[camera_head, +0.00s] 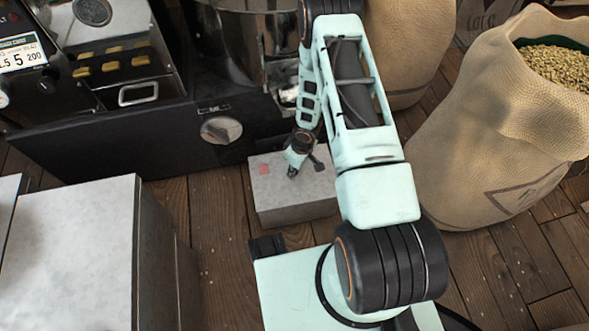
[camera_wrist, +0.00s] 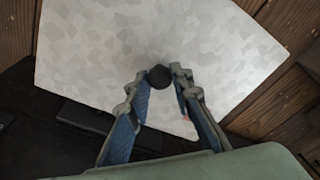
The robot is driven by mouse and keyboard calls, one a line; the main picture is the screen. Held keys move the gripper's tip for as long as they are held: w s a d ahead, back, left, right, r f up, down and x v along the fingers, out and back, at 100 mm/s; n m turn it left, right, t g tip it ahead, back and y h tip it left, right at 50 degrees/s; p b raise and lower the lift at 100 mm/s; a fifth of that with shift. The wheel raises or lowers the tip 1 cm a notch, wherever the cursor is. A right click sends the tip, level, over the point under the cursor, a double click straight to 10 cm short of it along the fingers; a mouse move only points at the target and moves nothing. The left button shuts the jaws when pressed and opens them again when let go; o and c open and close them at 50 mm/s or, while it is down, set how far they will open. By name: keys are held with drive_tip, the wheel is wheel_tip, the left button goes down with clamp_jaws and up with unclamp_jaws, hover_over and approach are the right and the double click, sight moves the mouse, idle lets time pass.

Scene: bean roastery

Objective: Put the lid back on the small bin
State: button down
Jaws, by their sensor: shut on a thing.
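The small bin (camera_head: 297,212) is a low grey box on the wooden floor, in front of the dark machine. A flat grey speckled lid (camera_head: 268,186) shows at its top, with a small pinkish mark near its left side. The lid (camera_wrist: 95,45) fills much of the wrist view. My gripper (camera_head: 293,172) is over the lid, pointing down. In the wrist view its fingers are closed on the lid's round black knob (camera_wrist: 160,77). I cannot tell whether the lid is fully seated on the bin or slightly above it; the bin's inside is hidden.
A dark roasting machine (camera_head: 110,140) stands behind the bin. A large grey box (camera_head: 70,250) stands at the left. Burlap sacks stand at the right, the nearest (camera_head: 480,140) full of beans. Wooden floor (camera_head: 215,225) is clear between the grey box and the bin.

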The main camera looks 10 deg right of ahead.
drive_tip(key=shift+f, duration=0.1)
idle(0.3)
drive_tip(key=c, duration=1.2)
unclamp_jaws()
drive_tip(key=shift+o, duration=0.2)
drive_tip(key=shift+r+p, duration=2.35)
drive_tip(key=shift+r, duration=0.7)
